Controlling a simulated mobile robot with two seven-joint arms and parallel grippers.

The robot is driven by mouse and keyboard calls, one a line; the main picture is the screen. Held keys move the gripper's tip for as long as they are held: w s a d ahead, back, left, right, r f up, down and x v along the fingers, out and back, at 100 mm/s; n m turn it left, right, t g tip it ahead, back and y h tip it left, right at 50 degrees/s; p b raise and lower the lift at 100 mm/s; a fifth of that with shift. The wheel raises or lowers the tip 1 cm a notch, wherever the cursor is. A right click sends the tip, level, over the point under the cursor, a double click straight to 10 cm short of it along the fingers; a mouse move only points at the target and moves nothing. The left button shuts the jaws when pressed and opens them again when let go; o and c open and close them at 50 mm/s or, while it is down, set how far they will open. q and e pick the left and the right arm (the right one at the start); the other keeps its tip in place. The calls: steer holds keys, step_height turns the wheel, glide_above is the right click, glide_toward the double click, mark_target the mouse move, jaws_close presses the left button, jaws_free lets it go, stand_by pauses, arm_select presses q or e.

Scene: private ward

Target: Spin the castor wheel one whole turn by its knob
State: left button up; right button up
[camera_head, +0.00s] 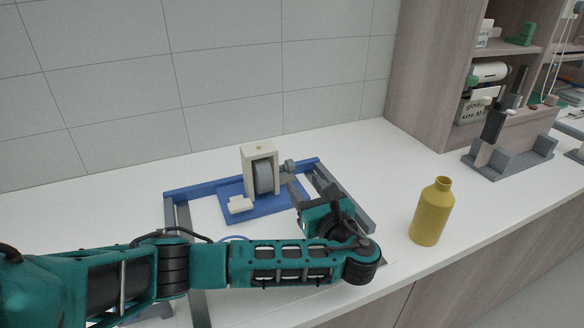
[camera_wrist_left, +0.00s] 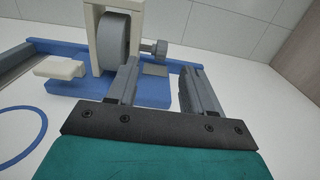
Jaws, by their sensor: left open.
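The grey castor wheel (camera_head: 263,178) stands upright in a cream fork (camera_head: 247,156) on a blue base plate. In the left wrist view the wheel (camera_wrist_left: 114,38) shows at upper left. Its grey knob (camera_head: 290,166) sticks out at the wheel's right side and also shows in the left wrist view (camera_wrist_left: 159,48). My left gripper (camera_head: 298,188) is in front of the knob. In the left wrist view its two fingers (camera_wrist_left: 162,72) are apart with nothing between them, and the knob appears beyond the fingertips, nearer the left one. My right gripper is not in view.
A blue and grey frame (camera_head: 345,199) surrounds the base plate on the white counter. A cream block (camera_head: 240,205) sits on the plate's front left. A yellow bottle (camera_head: 432,212) stands to the right. A grey holder (camera_head: 508,158) and shelves are farther right; a tiled wall is behind.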

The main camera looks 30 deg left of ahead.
mark_target(290, 164)
arm_select(q)
steer(key=x, duration=0.8)
steer(key=shift+w+a, duration=0.2)
steer(key=shift+a, duration=0.05)
jaws_close()
steer(key=g+h, duration=0.2)
steer(key=shift+w+a+r+h, duration=0.1)
steer(key=shift+r+h, duration=0.15)
steer(key=shift+h, duration=0.15)
steer(key=shift+w+a+r+g+h, duration=0.1)
steer(key=shift+a+g+h, duration=0.05)
steer(key=shift+g+h, duration=1.15)
